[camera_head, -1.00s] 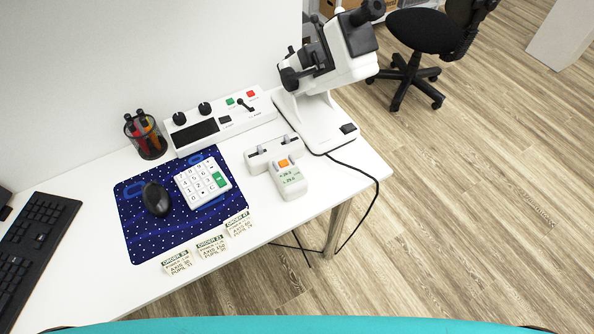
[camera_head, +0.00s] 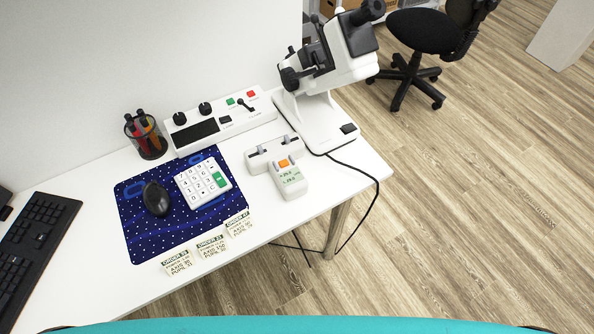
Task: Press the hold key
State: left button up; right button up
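No key carries a label that I can read as hold. A small white handheld device (camera_head: 291,186) lies on the table with an orange key (camera_head: 284,163) and a pale green display (camera_head: 288,177) showing small digits. A white control panel (camera_head: 246,117) behind it has a green key (camera_head: 230,101), a red key (camera_head: 251,94), a black key (camera_head: 225,119), two black knobs, a small lever and a dark screen. Neither of my grippers is in view, and nothing touches any key.
A white lens instrument (camera_head: 337,62) stands at the table's right end, its cable over the edge. A white keypad (camera_head: 203,181) and black mouse (camera_head: 157,199) lie on a blue mat (camera_head: 143,247). A pen cup (camera_head: 152,146), order cards (camera_head: 211,247) and keyboard (camera_head: 36,247) are nearby.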

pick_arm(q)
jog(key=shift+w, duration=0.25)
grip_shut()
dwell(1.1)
